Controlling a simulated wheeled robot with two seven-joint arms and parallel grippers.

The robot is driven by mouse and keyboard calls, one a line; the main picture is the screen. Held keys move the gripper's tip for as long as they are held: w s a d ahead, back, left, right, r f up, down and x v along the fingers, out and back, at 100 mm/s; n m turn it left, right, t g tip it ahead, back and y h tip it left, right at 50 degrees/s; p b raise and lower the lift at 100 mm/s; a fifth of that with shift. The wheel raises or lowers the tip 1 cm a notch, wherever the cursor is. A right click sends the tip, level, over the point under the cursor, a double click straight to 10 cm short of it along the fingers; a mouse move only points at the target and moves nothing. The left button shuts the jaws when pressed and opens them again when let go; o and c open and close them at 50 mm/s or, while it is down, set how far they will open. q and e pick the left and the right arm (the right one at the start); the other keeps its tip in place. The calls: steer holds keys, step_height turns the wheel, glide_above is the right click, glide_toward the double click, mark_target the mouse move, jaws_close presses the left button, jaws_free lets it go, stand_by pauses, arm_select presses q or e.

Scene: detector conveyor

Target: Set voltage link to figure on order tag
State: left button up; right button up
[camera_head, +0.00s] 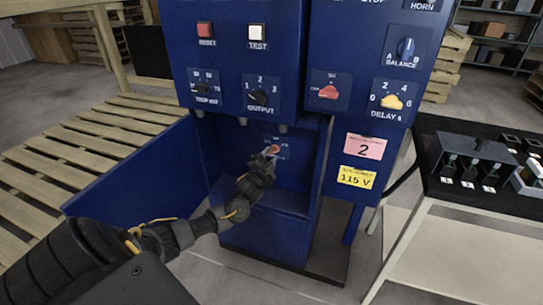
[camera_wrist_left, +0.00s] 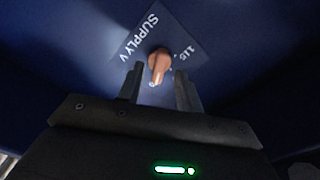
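The voltage link, a copper-orange knob (camera_head: 275,149), sits on a small SUPPLY V plate in the recess of the blue cabinet. In the left wrist view the knob (camera_wrist_left: 159,61) stands ahead of and between the fingertips, with its narrow end towards the gripper; "115" is printed to its right, and another marking by its tip is partly covered. My left gripper (camera_head: 268,157) reaches into the recess; in the left wrist view its fingers (camera_wrist_left: 158,80) are apart, with a gap either side of the knob. The yellow order tag (camera_head: 356,177) reads 115 V. My right gripper is not seen.
A pink tag (camera_head: 364,148) reading 2 is above the yellow one. The OUTPUT knob (camera_head: 258,96), red knob (camera_head: 328,92) and yellow DELAY knob (camera_head: 392,101) are above the recess. A black-topped bench (camera_head: 450,205) stands right; wooden slats (camera_head: 75,145) lie left.

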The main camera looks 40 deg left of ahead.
mark_target(274, 150)
arm_select(q)
steer(key=shift+x, duration=1.3)
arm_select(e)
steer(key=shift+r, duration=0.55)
arm_select(q)
steer(key=shift+c, duration=0.3)
steer(key=shift+a, duration=0.1)
steer(key=c, duration=0.5)
